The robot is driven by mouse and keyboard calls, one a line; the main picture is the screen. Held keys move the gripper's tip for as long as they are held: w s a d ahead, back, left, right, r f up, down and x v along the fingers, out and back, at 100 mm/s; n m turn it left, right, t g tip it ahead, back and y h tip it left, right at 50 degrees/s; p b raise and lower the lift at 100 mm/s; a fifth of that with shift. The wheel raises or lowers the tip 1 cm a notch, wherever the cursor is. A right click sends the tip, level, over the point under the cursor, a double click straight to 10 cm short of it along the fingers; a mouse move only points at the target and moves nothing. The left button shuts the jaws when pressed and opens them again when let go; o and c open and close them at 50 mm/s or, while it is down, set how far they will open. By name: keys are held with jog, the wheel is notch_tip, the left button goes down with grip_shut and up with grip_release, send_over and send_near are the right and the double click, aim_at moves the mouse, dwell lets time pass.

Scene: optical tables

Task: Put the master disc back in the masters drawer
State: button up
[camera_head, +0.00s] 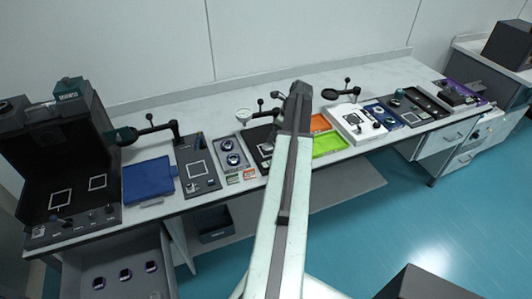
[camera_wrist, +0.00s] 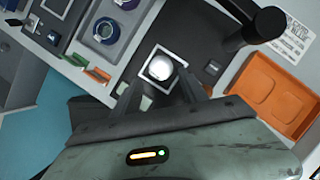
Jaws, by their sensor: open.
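A shiny pale round disc (camera_wrist: 160,67), which looks like the master disc, sits inside a white square outline on a dark plate in the wrist view. My gripper (camera_wrist: 160,78) is open, with its dark fingers on either side of the disc. I cannot tell whether they touch it.
A tray with dark ringed parts (camera_wrist: 107,30) lies left of the plate. A dark post (camera_wrist: 265,25) and an orange tray (camera_wrist: 272,88) are to the right.

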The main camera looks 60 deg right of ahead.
aim_at(267, 146)
jog(key=b+x, duration=0.3)
jog(key=x, duration=0.1)
jog(key=b+x, duration=0.3)
jog(key=shift+d+f+b, duration=0.1)
jog(key=shift+f+b, duration=0.3)
jog(key=shift+f, duration=0.1)
jog(key=shift+r, duration=0.2)
grip_shut()
